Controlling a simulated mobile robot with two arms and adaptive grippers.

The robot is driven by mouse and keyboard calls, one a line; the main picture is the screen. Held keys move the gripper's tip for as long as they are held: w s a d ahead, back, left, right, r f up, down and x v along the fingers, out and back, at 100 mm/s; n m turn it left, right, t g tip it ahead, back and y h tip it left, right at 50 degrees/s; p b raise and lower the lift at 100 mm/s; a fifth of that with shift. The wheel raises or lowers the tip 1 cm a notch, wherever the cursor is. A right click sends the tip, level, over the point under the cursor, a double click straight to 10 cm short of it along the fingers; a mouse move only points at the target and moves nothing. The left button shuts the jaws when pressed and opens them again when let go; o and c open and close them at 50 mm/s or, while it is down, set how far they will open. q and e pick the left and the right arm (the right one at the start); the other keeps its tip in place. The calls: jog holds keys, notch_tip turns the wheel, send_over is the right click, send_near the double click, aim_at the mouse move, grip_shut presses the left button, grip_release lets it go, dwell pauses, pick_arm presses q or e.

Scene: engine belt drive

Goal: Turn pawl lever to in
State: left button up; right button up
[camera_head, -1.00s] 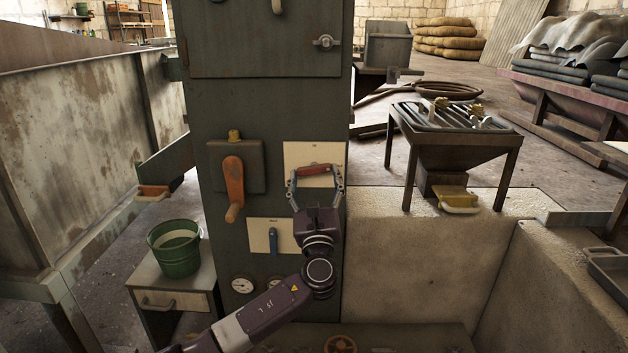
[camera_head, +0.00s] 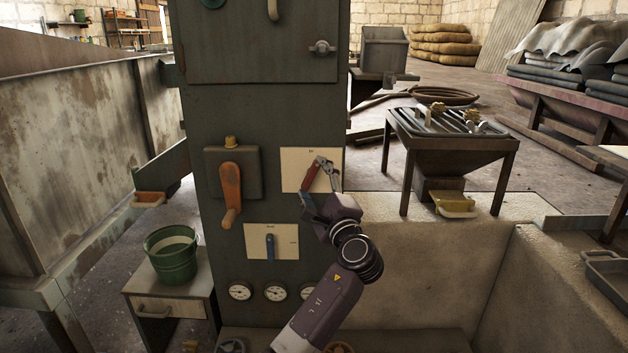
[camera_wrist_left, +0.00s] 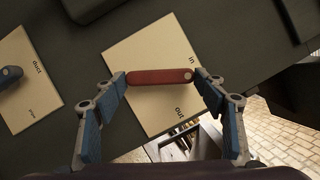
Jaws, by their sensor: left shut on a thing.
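The red pawl lever (camera_head: 312,177) sits on a cream plate (camera_head: 290,168) on the dark machine front and leans up to the right. In the left wrist view the lever (camera_wrist_left: 160,77) lies across the plate (camera_wrist_left: 150,50), its right end between the words "in" and "out", closer to "in". My left gripper (camera_head: 319,178) is turned at a slant, with its blue-padded fingers at the lever's two ends; they also show in the left wrist view (camera_wrist_left: 162,79). It is shut on the lever. The right gripper is in no view.
An orange crank (camera_head: 231,190) hangs left of the plate. A blue lever (camera_head: 270,246) on another cream plate is below it, above several gauges (camera_head: 275,292). A green bucket (camera_head: 171,257) stands on a small cabinet at left. The concrete trough (camera_head: 430,260) lies to the right.

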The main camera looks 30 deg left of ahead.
pick_arm(q)
jog(key=shift+r+n+g+p, duration=0.2)
jog(key=shift+n+g+p, duration=0.2)
jog(key=shift+n, duration=0.6)
jog(key=shift+n+g+h+p, duration=0.5)
jog(key=shift+n+h+p, duration=0.15)
jog(key=shift+n, duration=0.85)
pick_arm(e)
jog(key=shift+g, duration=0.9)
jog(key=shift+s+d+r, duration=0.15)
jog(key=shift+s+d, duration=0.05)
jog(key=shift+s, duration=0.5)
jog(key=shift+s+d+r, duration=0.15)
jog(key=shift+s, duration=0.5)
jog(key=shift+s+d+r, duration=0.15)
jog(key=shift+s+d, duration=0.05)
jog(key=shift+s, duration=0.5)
pick_arm(q)
jog(key=o, duration=1.2)
jog(key=shift+c, duration=0.2)
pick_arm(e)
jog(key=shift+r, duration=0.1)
pick_arm(q)
jog(key=shift+s+d, duration=0.1)
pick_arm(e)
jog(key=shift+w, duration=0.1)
pick_arm(q)
jog(key=shift+s+d, duration=0.15)
jog(key=shift+d, duration=0.15)
jog(key=v, duration=1.1)
